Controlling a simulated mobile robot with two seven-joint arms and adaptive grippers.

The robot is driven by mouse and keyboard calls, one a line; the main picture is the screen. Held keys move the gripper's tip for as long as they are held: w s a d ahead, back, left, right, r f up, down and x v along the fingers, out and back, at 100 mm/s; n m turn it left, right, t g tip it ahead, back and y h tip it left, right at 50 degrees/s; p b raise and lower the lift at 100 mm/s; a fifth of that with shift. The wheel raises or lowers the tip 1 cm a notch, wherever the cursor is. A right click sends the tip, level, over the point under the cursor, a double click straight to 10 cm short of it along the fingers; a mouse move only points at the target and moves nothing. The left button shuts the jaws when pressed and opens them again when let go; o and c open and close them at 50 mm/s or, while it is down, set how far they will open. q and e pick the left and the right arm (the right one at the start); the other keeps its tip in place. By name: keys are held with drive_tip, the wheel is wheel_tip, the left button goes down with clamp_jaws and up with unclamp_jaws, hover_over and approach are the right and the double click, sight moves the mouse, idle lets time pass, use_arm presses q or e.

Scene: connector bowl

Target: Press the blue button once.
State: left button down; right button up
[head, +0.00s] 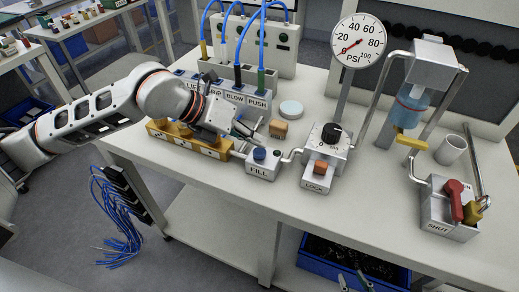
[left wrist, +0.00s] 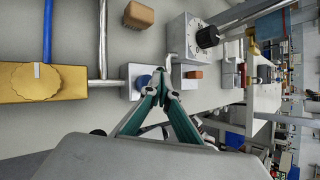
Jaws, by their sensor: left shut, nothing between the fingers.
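The blue button (head: 259,154) sits on top of a small metal box labelled FILL (head: 261,172) near the middle of the bench. My left gripper (head: 256,130) is shut and empty, and its tips are above and just behind the button in the head view. In the left wrist view the shut fingertips (left wrist: 164,82) appear beside the blue button (left wrist: 144,80) and cover part of its box. I cannot tell whether they touch it. My right gripper is not in view.
Right of the FILL box stand the LOCK box with an orange button (head: 321,166) and a black knob (head: 331,133). A yellow valve block (head: 190,143) lies left. A tan block (head: 278,129), a pressure gauge (head: 359,41) and a red lever (head: 454,198) are nearby. The bench front is clear.

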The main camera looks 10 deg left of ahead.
sight(257, 151)
use_arm(q)
drive_tip(key=shift+r+p, duration=1.15)
drive_tip(key=shift+r, duration=1.4)
